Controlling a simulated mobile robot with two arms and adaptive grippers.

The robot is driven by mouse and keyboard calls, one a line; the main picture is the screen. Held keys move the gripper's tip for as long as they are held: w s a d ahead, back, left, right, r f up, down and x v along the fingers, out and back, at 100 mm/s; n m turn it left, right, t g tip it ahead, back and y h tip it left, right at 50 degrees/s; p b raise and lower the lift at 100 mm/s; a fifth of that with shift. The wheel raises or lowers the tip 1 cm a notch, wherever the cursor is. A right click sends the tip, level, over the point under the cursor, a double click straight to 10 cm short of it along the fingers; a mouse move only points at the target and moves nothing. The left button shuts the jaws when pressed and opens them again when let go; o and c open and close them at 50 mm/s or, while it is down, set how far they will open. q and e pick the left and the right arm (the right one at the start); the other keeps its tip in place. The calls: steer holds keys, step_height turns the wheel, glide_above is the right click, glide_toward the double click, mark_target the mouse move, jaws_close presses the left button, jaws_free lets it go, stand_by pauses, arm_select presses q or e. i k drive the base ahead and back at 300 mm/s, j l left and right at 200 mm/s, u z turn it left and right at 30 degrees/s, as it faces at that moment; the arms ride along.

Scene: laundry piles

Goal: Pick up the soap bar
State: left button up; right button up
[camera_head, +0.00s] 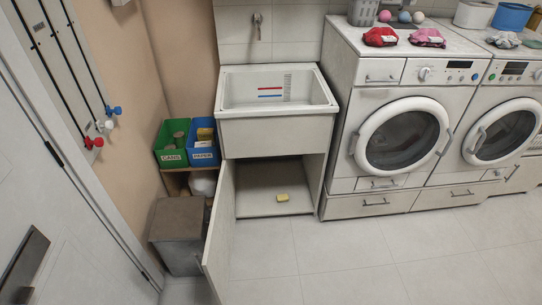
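A small yellow soap bar (282,197) lies flat on the floor of the open cabinet (262,211) under the laundry sink (275,130). The cabinet's door (219,240) hangs open on the left side and swings out toward the camera. Nothing covers the soap from this angle. Neither of my grippers shows in the head view.
Two front-loading washers (402,150) stand to the right, with red and pink cloth bundles (380,37) on top. Green (173,143) and blue (203,150) bins sit left of the sink above a grey box (178,232). The tiled floor (360,258) in front is clear.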

mark_target(283, 198)
steer(key=i+l, duration=0.15)
steer(key=l, duration=0.15)
steer(key=i+l, duration=0.15)
steer(key=l, duration=0.15)
steer(key=i+l+u, duration=0.1)
steer(key=l, duration=0.2)
steer(key=i+l, duration=0.15)
steer(key=l, duration=0.15)
